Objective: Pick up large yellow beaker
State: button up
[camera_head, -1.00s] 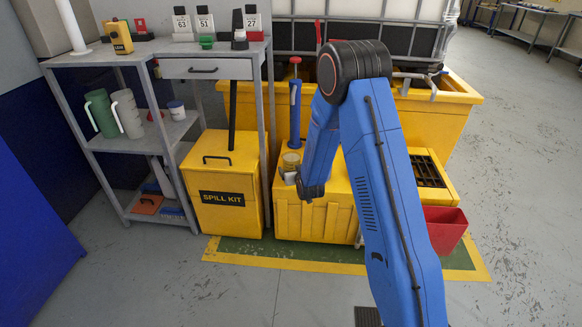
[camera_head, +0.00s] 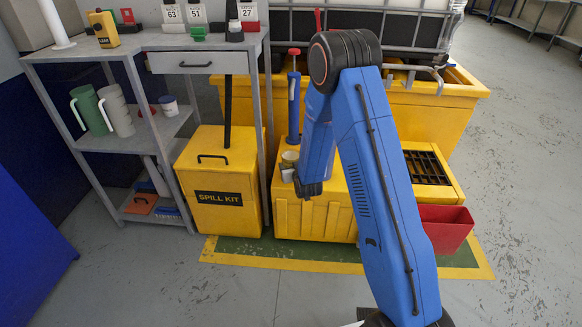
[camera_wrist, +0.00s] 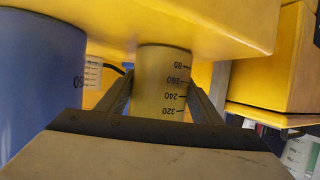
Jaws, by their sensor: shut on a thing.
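The large yellow beaker (camera_wrist: 162,85) is translucent, with dark graduation marks that appear inverted in the wrist view. My gripper (camera_wrist: 160,92) has one finger on each side of it and is shut on it. The beaker's base appears at or very close to the yellow top surface; I cannot tell whether it touches. In the head view the beaker (camera_head: 290,157) shows on the yellow box (camera_head: 312,221), beside the blue cylinder. My arm hides part of this area, and the gripper's fingers are not clear there.
The blue cylinder (camera_head: 293,108) stands close behind the beaker and fills the wrist view's left side (camera_wrist: 35,75). A small marked container (camera_wrist: 92,74) shows behind. The spill kit bin (camera_head: 215,175) and grey shelf (camera_head: 150,40) stand left. A red bin (camera_head: 447,229) is right.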

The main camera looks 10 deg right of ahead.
notch_tip(320, 180, up, 10)
dwell(0.8)
jog(key=shift+a+r, duration=0.1)
